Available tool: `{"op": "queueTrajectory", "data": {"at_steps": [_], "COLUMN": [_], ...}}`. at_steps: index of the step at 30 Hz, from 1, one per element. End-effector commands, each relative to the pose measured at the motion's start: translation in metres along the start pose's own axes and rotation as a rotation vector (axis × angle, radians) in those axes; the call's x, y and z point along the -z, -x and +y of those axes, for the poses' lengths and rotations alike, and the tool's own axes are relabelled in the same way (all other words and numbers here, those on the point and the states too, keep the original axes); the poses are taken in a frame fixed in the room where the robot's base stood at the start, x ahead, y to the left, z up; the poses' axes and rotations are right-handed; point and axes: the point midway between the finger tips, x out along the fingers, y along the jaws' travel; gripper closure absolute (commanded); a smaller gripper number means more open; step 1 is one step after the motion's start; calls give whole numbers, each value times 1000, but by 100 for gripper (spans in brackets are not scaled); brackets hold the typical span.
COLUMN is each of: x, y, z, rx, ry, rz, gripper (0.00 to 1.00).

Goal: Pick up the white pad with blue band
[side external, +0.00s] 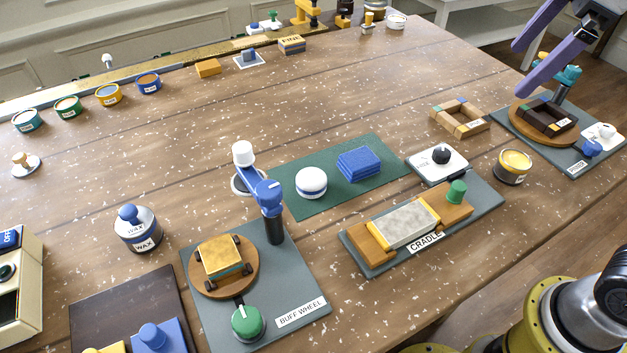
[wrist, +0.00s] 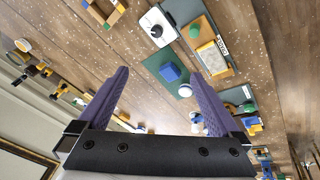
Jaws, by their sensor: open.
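The white pad with blue band (side external: 311,183) is a round, low puck on the left part of a green mat (side external: 290,205). In the wrist view the pad (wrist: 185,91) shows small, beside the inner edge of the right finger. A blue folded cloth or sponge block (side external: 359,163) lies to its right on the same mat. My gripper (side external: 519,72) has purple fingers and is at the upper right of the side view, high above the table and far from the pad. Its fingers stand wide apart in the wrist view (wrist: 160,74), with nothing between them.
A blue-jointed post with a white head (side external: 243,155) stands just left of the pad, by the buff wheel board (side external: 310,290). The cradle board (side external: 375,268) lies in front of the mat. Open wood lies behind the mat.

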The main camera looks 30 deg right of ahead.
Motion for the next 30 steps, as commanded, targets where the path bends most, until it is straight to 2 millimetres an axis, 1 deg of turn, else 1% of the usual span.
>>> {"op": "queueTrajectory", "data": {"at_steps": [1,5,6,8,9,11,12,16,18,21,25,28,30], "x": [24,77,94,118,134,157,172,212,226,236,237,235,232], "y": [-3,-13,-18,-29,-37,-52,-62,-100,-120,-144,-162,-168,-178], "z": [5,10,9,6,3,-5,-11,-38,-53,-73,-91,-96,-98], "rx": [25,80,98,124,141,166,183,229,248,275,299,300,301], "ry": [72,244,294,365,410,473,511,603,636,673,703,710,709], "rz": [-13,-41,-50,-63,-71,-85,-94,-123,-138,-166,-194,-194,-195], "gripper": [0,0,0,0,0,0,0,0,0,0,0,0,0]}}
